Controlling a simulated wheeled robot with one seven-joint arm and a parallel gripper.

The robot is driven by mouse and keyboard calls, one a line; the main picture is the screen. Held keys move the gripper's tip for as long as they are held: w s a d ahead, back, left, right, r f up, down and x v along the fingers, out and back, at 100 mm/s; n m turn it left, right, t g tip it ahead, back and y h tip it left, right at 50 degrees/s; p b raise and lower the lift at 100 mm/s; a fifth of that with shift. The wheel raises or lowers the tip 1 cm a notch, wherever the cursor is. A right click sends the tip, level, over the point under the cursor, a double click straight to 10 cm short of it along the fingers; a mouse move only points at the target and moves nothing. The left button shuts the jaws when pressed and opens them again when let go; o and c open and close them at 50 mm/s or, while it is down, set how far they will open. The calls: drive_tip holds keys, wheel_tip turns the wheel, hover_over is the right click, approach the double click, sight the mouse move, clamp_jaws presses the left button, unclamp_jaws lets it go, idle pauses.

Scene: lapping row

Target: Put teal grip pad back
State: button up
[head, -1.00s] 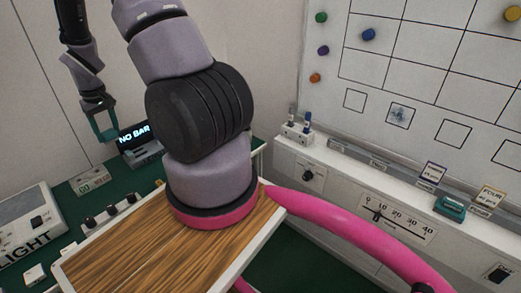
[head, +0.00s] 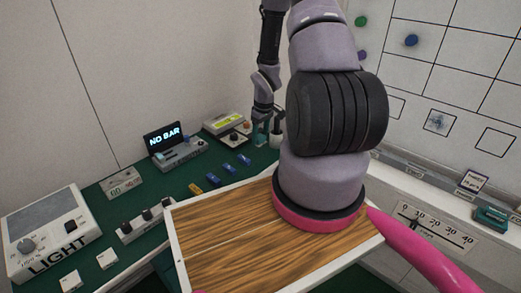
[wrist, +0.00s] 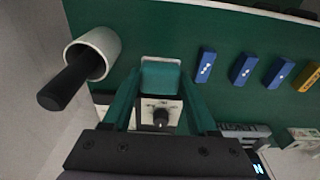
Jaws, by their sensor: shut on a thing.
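My gripper (head: 262,132) is over the back of the green bench in the head view. In the wrist view its two teal fingers (wrist: 160,82) are closed on a teal block, which looks like the teal grip pad (wrist: 160,76). The pad spans the gap between the fingertips, and its ends are partly hidden by them. In the head view the pad is too small to tell from the teal fingers. A separate teal block (head: 490,217) lies on the white ledge at the right.
A white cup (wrist: 104,43) with a black handle stands left of my fingers in the wrist view. A small knobbed box (wrist: 168,113) shows between them. Blue bars (head: 228,168) and a yellow bar (head: 195,188) lie on the bench near the "NO BAR" display (head: 163,140). A wooden-topped tray (head: 225,235) is in front.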

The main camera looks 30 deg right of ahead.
sight(260, 155)
drive_tip(key=shift+a+f, duration=0.1)
drive_tip(key=shift+f, duration=2.65)
drive_tip(key=shift+f, duration=0.15)
drive_tip(key=o, duration=1.3)
